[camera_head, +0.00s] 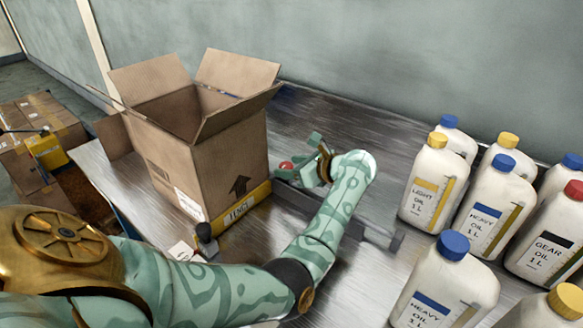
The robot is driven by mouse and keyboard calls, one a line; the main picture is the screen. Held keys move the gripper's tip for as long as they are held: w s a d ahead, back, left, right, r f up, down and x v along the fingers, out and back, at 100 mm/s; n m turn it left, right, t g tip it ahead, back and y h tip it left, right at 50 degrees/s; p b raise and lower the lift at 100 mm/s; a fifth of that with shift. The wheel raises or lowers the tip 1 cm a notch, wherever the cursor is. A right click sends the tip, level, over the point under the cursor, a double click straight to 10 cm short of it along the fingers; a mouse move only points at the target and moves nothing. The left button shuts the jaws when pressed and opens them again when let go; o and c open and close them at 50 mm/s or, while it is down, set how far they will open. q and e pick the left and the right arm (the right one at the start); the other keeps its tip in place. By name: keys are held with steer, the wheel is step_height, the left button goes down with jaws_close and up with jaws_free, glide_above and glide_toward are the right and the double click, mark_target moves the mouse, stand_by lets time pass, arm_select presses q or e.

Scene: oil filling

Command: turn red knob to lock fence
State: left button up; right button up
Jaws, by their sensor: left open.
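The red knob (286,165) is a small red spot just right of the open cardboard box, partly hidden by my gripper. My left gripper (297,160) is open, with its fingers close around or beside the knob; I cannot tell whether they touch it. The fence (345,226) appears as a dark grey bar on the table, running from beside the box toward the lower right and passing behind my left arm. My right gripper is not in view.
The open cardboard box (226,158) stands on the metal table (340,115) with a yellow strip (240,211) along its base. A black-knobbed lever (205,232) stands in front. Several white oil bottles (433,180) fill the right side. More boxes (38,125) lie at far left.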

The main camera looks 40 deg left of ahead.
arm_select(q)
steer(key=shift+a+f, duration=0.1)
steer(key=shift+a, duration=0.2)
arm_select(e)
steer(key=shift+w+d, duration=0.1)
arm_select(q)
steer(key=c, duration=1)
